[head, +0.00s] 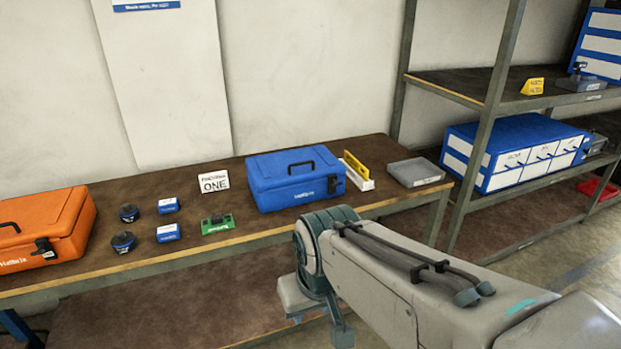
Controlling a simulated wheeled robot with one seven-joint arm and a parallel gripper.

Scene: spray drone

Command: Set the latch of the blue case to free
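The blue case (284,180) sits shut on the brown workbench (364,152), with a black handle on its lid. Its black latch (333,184) is at the right end of the front face. The latch is too small here to tell how it is set. My arm reaches in from the lower right, in front of the bench and below the case. The end of the arm points down near the bench's front edge, apart from the case. My gripper's fingers do not show clearly, so I cannot tell whether they are open or shut.
An orange case (45,228) stands at the bench's left. Between the cases are small blue boxes, dark round items, a green item (217,224) and a white sign (214,182). A yellow-and-white holder (357,172) and grey tray (415,172) stand right of the blue case. Shelving (489,110) is at right.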

